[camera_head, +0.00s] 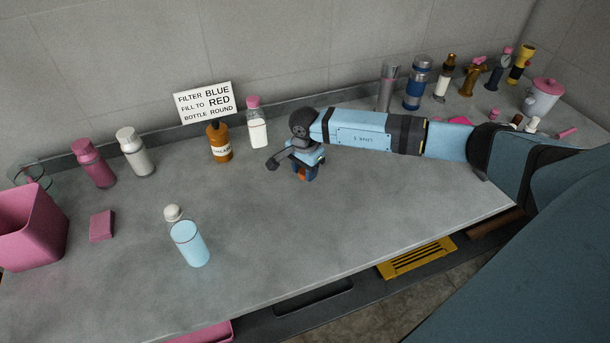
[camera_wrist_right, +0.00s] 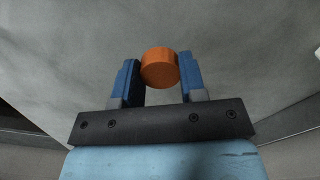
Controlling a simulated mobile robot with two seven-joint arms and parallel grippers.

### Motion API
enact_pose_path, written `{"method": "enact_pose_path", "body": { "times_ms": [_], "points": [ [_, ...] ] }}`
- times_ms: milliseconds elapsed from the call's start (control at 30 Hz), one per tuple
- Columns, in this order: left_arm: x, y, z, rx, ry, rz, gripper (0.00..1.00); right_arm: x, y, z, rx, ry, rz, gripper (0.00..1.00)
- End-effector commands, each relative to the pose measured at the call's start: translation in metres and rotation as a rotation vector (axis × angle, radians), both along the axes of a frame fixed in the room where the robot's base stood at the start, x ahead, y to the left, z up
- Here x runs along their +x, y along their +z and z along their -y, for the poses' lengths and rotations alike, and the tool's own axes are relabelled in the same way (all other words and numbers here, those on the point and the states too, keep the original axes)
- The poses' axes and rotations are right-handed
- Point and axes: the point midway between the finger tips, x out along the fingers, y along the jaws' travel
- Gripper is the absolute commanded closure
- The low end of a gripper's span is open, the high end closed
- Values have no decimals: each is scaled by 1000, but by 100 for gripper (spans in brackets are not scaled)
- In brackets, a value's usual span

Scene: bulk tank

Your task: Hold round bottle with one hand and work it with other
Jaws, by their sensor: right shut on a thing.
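My right gripper (camera_head: 303,176) reaches in from the right and points down over the middle of the counter. Its blue fingers are shut on a small orange cylinder (camera_wrist_right: 160,68), seen between them in the right wrist view. An amber bottle (camera_head: 220,143) with a white label stands upright behind and left of the gripper. A clear bottle (camera_head: 257,124) with a pink cap and white contents stands beside it. I cannot tell which one is the round bottle. A light blue open-looking container (camera_head: 190,243) stands at the front left. My left gripper is out of view.
A sign (camera_head: 205,102) reading "FILTER BLUE, FILL TO RED, BOTTLE ROUND" leans at the wall. A white knob-like piece (camera_head: 173,213), pink block (camera_head: 102,225) and pink bin (camera_head: 32,226) are left. Several bottles and tools crowd the back right. The front middle counter is clear.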

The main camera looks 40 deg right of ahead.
Motion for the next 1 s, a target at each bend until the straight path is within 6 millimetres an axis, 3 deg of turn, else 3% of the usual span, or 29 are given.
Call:
{"method": "enact_pose_path", "body": {
  "times_ms": [500,700,1000],
  "points": [
    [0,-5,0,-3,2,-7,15,1,137,0,0,1,4,87],
    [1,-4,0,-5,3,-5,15,0,165,0,-1,0,1,87],
    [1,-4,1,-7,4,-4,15,0,174,0,-1,0,0,87]
  ]
}}
